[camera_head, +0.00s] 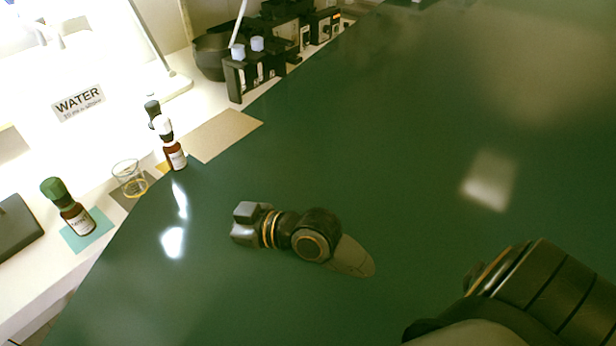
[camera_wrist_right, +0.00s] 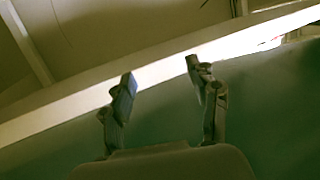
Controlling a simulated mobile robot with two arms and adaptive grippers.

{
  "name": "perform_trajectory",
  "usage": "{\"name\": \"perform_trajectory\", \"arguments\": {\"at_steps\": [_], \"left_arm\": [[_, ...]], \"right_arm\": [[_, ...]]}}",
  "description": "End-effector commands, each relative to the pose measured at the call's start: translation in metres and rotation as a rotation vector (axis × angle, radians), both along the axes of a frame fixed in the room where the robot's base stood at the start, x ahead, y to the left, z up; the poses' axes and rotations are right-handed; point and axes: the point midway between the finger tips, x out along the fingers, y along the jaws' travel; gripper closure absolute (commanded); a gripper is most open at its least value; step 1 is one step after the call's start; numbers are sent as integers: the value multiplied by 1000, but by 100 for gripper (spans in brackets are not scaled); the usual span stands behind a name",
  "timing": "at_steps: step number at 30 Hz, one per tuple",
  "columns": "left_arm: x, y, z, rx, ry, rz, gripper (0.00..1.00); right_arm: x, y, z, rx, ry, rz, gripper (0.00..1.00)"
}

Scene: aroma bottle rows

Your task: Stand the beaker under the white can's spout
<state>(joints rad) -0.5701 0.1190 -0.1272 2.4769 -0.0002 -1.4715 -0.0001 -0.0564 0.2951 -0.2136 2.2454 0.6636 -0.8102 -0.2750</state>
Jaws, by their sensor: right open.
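In the head view the clear glass beaker (camera_head: 130,178) stands upright near the counter's front edge, on a small brown mat. A bright white shape with a WATER label (camera_head: 78,102) stands behind it, probably the white can; its outline is washed out and I cannot make out the spout clearly. My right gripper (camera_head: 245,222) is low in front of the counter, to the right of the beaker and apart from it. In the right wrist view my right gripper (camera_wrist_right: 160,78) is open and empty, facing the counter's edge. My left gripper is not in view.
A green-capped bottle (camera_head: 70,208) stands left of the beaker on a teal mat. A white-capped bottle (camera_head: 173,150) and a black-capped bottle (camera_head: 152,108) stand to its right. A bare tan mat (camera_head: 225,134) and black racks (camera_head: 252,75) lie farther right. The green floor is clear.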

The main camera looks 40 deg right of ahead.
Motion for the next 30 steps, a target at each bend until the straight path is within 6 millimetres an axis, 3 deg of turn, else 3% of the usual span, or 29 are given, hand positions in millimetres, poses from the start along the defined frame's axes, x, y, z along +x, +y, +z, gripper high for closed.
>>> {"name": "perform_trajectory", "arguments": {"at_steps": [1, 3, 6, 9, 12, 16, 30], "left_arm": [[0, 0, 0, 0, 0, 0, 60], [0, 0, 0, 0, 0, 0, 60], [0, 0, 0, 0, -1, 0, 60], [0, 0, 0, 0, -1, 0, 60], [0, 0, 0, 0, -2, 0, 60], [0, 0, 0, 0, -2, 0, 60], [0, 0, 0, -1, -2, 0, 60]], "right_arm": [[-24, -7, -36, -53, 114, -35, 40], [-57, -24, -80, -140, 273, -106, 40], [-110, -57, -129, -253, 494, -226, 40], [-157, -86, -158, -338, 667, -337, 40], [-188, -105, -170, -390, 770, -414, 40], [-202, -115, -174, -415, 816, -451, 40], [-201, -114, -175, -416, 813, -449, 40]]}}
